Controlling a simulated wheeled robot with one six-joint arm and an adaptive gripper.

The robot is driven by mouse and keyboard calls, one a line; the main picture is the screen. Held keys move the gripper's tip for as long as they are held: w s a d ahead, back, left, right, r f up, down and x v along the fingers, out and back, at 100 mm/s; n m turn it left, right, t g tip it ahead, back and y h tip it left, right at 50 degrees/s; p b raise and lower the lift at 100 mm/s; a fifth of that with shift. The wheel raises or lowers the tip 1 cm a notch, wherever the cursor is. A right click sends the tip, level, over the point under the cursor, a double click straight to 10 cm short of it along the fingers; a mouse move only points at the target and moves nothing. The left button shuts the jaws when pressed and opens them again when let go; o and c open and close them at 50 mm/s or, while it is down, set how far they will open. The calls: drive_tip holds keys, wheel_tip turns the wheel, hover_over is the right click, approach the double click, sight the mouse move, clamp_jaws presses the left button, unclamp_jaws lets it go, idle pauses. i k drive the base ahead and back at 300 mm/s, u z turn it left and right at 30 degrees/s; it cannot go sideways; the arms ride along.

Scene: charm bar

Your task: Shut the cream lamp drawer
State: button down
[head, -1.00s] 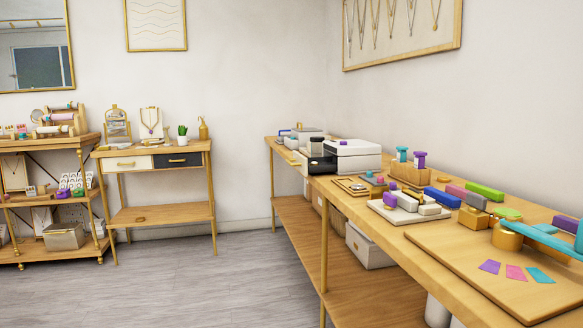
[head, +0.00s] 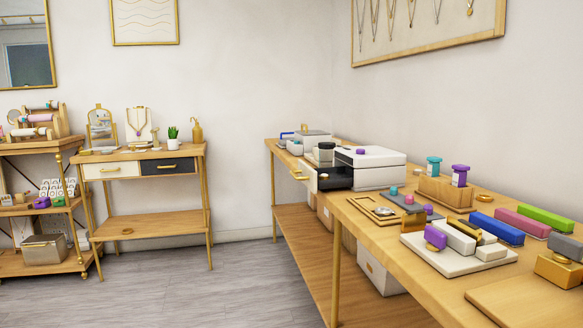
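A white box-shaped unit (head: 380,160) with a purple knob on top stands on the long wooden bench at the right, toward its far part. A drawer with a cream front (head: 309,178) and a gold handle (head: 298,175) juts out from its left side, over the bench edge. Its dark inside (head: 336,178) shows between the front and the unit, so the drawer stands open. Whether anything lies in it cannot be told. Another cream drawer front (head: 111,171) on the far small table looks flush. My gripper is not in view.
The bench (head: 375,232) holds a white tray (head: 443,261), several coloured bars and a wooden stand (head: 446,191). A shelf with bins lies below it. The small table (head: 150,220) and a shelf rack stand at left. Grey floor (head: 210,295) between is clear.

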sight(340, 177)
drive_tip(key=i, duration=0.95)
drive_tip(key=u, duration=0.45)
